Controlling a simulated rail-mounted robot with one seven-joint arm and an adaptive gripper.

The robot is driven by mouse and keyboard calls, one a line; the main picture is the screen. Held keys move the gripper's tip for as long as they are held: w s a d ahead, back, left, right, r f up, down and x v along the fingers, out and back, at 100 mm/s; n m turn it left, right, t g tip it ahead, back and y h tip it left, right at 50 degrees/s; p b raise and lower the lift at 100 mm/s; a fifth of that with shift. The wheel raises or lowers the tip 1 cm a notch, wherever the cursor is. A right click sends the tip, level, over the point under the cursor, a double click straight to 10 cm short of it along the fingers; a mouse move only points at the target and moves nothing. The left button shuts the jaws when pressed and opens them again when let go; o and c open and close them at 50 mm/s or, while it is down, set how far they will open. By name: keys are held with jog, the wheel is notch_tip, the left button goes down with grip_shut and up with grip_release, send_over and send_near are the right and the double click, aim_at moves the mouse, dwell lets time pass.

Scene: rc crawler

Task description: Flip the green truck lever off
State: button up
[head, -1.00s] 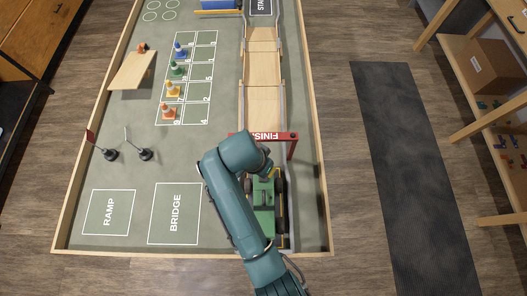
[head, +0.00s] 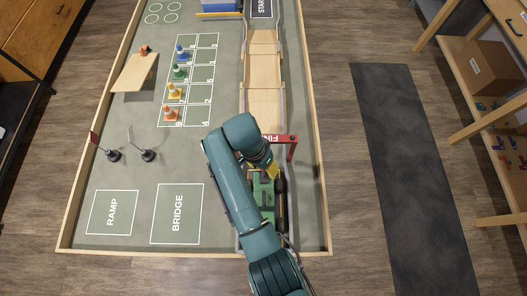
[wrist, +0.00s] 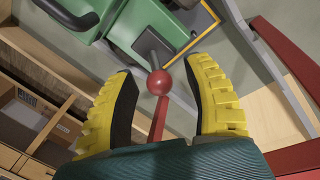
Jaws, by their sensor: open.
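The green truck (head: 262,196) stands on the track near the red finish arch, partly hidden under my arm in the head view. In the wrist view the truck's green body (wrist: 140,28) fills the top. Its lever (wrist: 158,82) has a red ball knob on a dark stem rising from a grey plate. My gripper (wrist: 155,85) is open, with its two yellow ribbed fingers on either side of the knob. I see gaps between the knob and both fingers. In the head view my gripper (head: 270,170) is over the truck's arch-side end.
The red finish arch (head: 290,140) stands close beside my gripper, and a red bar (wrist: 285,60) shows at right in the wrist view. A wooden track (head: 264,105) leads away behind it. Several coloured cones (head: 173,92) stand to the left. The board's BRIDGE square (head: 177,214) is clear.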

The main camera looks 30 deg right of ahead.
jog(key=v, duration=1.2)
dwell(0.4)
jog(key=w+a+r+n+t+p, duration=0.1)
jog(key=w+r+n+t+p, duration=0.15)
jog(key=w+r+t, duration=0.5)
jog(key=w+a+r+n+t+p, duration=0.2)
jog(key=r+t+p, duration=0.15)
jog(key=r, duration=0.65)
jog(key=s+r+n+t, duration=0.3)
jog(key=s+r+t, duration=0.2)
jog(key=r, duration=0.8)
jog(key=s+a+r+n+t+y, duration=0.1)
jog(key=s+r+n+t, duration=0.3)
jog(key=r, duration=1)
jog(key=s+t, duration=0.2)
jog(key=t, duration=0.2)
jog(key=shift+a+r, duration=0.15)
jog(key=shift+r, duration=0.1)
